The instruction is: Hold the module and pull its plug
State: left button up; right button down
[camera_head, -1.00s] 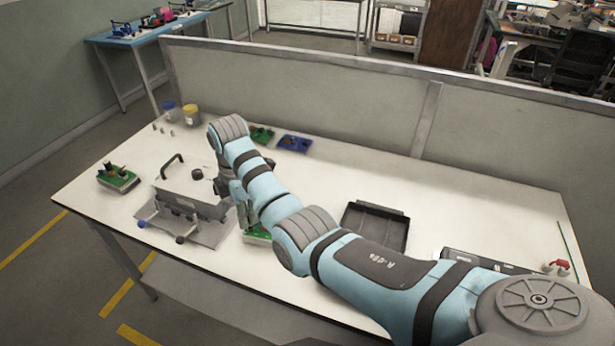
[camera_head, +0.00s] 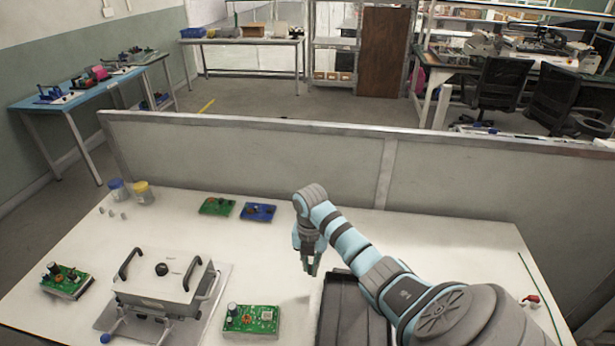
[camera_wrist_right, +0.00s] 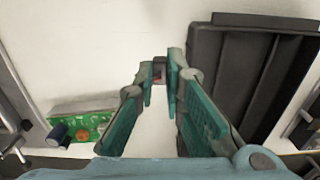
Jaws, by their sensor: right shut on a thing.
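My right gripper (camera_head: 312,266) hangs over the white table by the far left corner of the black tray. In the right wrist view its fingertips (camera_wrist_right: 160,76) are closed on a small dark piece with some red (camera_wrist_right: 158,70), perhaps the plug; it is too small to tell. The green module (camera_head: 251,320), a circuit board with a dark capacitor, lies on the table left of the gripper, apart from it. The module also shows in the right wrist view (camera_wrist_right: 92,129) at lower left. My left gripper is not in view.
The black tray (camera_head: 345,312) looks empty. A grey fixture with handles (camera_head: 160,275) stands left of the module. Other boards lie at far left (camera_head: 66,280) and at the back, one green (camera_head: 217,206) and one blue (camera_head: 258,212). Two jars stand at the back left.

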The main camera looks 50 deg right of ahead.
aim_at(310, 267)
notch_tip(310, 267, down, 6)
jog(key=shift+r+b, duration=0.1)
jog(key=shift+b, duration=0.45)
jog(key=shift+f, duration=0.2)
jog(key=c, duration=1.7)
grip_release()
jog(key=shift+r, duration=0.1)
jog(key=shift+w+r, duration=0.1)
jog(key=shift+r, duration=0.15)
notch_tip(310, 267, up, 12)
jog(key=shift+a+f+p, duration=0.1)
jog(key=shift+f+p, duration=0.05)
jog(key=shift+p, duration=0.95)
